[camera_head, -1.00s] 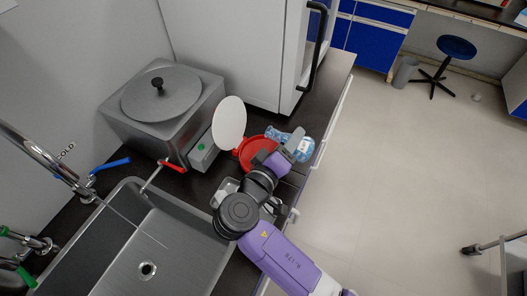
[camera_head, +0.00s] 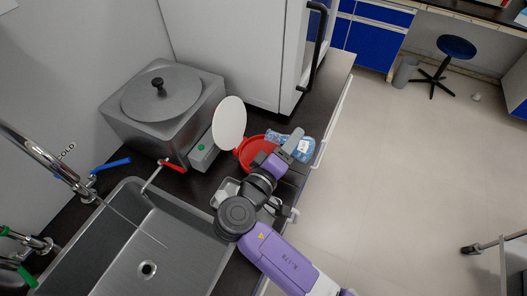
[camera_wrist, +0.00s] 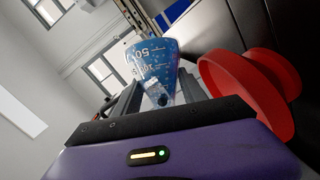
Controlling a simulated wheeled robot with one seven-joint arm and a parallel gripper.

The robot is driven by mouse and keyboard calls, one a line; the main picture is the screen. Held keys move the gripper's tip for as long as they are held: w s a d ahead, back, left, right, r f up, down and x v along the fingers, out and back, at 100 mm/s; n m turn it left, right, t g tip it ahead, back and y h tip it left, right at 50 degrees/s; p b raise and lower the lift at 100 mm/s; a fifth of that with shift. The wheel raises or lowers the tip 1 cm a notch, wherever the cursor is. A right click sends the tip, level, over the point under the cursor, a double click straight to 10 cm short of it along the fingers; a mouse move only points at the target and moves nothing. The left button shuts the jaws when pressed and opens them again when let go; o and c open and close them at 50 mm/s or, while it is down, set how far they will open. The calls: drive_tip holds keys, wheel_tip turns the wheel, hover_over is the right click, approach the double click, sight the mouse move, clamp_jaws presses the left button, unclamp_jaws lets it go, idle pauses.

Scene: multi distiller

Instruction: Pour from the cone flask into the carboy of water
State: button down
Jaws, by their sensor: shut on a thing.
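My gripper (camera_head: 294,143) is over the counter edge, right of the red round dish. In the wrist view its fingers (camera_wrist: 160,100) are shut on the cone flask (camera_wrist: 152,65), a clear tapering vessel with white markings and blue speckling. The flask's narrow part lies at the fingers and its wide part points away, upper in the picture. In the head view a clear blue vessel with a white label (camera_head: 304,153) shows beside and under the gripper. I cannot tell whether it is the flask or the carboy. No separate carboy can be made out for certain.
The red dish (camera_head: 246,158) stands left of the gripper; a red flanged shape (camera_wrist: 245,85) is close on the right in the wrist view. A grey lidded box (camera_head: 135,115), a white disc (camera_head: 229,123), a sink (camera_head: 130,235) and a white cabinet (camera_head: 240,50) surround the counter.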

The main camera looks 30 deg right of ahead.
drive_tip(key=shift+f+n, duration=0.1)
drive_tip(key=shift+n, duration=0.3)
drive_tip(key=shift+w+a+r+n+t+h+p, duration=0.1)
drive_tip(key=shift+w+r+n+t+h+p, duration=0.1)
drive_tip(key=shift+r+n+h+p, duration=0.65)
drive_tip(key=shift+w+a+r+n+t+h+p, duration=0.15)
drive_tip(key=shift+r+n+h+p, duration=0.3)
drive_tip(key=shift+n+p, duration=0.75)
idle(4.5)
drive_tip(key=shift+n, duration=0.55)
idle(0.5)
